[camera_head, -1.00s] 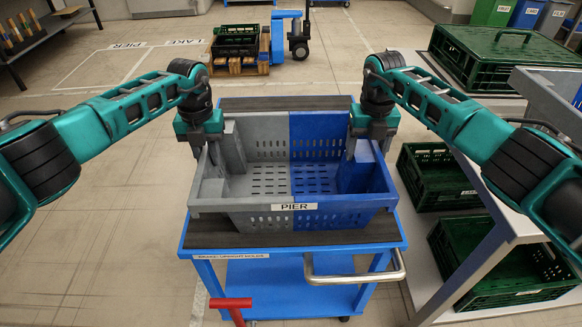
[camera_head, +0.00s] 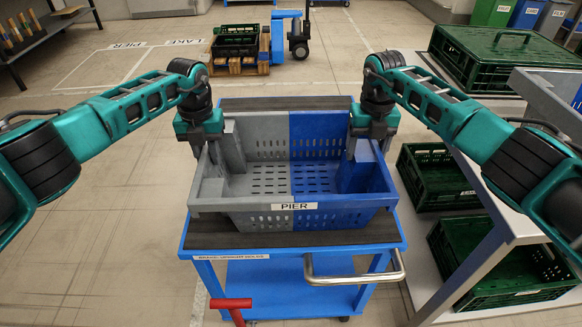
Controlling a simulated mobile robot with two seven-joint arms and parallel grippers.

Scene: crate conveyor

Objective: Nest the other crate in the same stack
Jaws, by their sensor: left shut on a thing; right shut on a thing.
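A half grey, half blue crate (camera_head: 236,209) with a PIER label sits on top of the blue cart (camera_head: 200,250), straight in front of me. It is empty and upright. My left gripper (camera_head: 207,152) is shut on its left wall near the far end. My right gripper (camera_head: 362,152) is shut on its right wall near the far end. The fingertips are partly hidden at the walls.
A blue pallet jack (camera_head: 284,45) stands at the pallet. A rack on the right holds green crates, two low ones (camera_head: 433,165) (camera_head: 470,240) and a lidded one (camera_head: 505,55) on top. A steel handle (camera_head: 355,279) juts from the cart's front. The floor on the left is clear.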

